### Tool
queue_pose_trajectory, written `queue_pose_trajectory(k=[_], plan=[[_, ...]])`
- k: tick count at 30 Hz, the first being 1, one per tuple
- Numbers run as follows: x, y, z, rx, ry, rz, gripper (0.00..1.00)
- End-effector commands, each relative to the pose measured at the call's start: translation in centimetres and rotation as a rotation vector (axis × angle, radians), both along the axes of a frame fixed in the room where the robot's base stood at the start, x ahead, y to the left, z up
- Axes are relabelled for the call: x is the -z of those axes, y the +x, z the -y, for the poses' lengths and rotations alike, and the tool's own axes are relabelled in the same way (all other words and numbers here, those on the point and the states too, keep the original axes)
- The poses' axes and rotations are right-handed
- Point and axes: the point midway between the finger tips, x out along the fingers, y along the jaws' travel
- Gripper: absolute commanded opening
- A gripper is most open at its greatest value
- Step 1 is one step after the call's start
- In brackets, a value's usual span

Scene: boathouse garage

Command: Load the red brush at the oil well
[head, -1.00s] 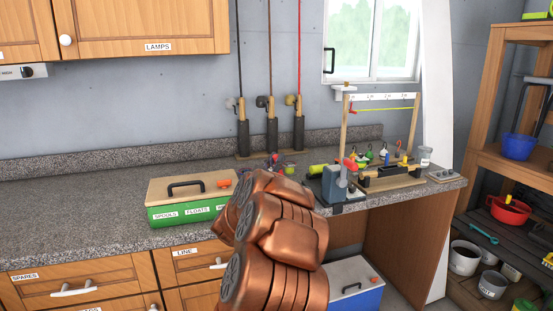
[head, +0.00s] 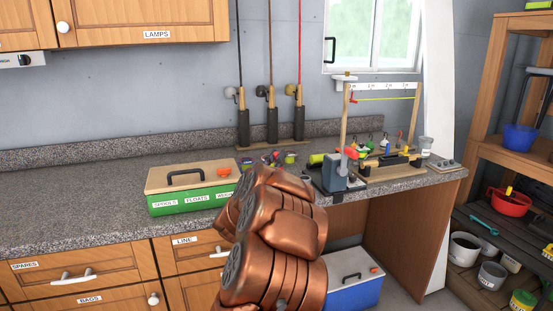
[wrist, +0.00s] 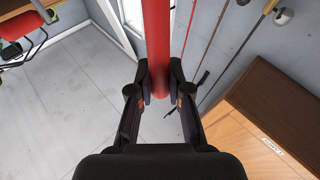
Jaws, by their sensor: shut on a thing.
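In the wrist view my gripper (wrist: 159,88) is shut on a long red cylindrical shaft (wrist: 157,40), which I take for the red brush. The shaft runs up out of the top of the picture, so its far end and any bristles are out of view. In the head view my copper-coloured arm fills the lower middle and hides the gripper and the brush. I cannot pick out the oil well with certainty. Small items sit by a grey vise (head: 334,172) on the right part of the counter, partly behind the arm.
A green box (head: 190,203) with a wooden lid stands left on the granite counter (head: 70,195). A wooden rack (head: 395,185) stands at the right end, near a grey-lidded cup (head: 426,146). Rods stand against the wall. A blue cooler (head: 354,292) sits below. Shelves (head: 500,165) stand right.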

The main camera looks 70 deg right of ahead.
Motion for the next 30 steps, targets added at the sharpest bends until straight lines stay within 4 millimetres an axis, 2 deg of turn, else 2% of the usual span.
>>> queue_pose_trajectory(k=[30], plan=[[0.87, 0.01, 0.00, 0.000, 0.000, 0.000, 0.00]])
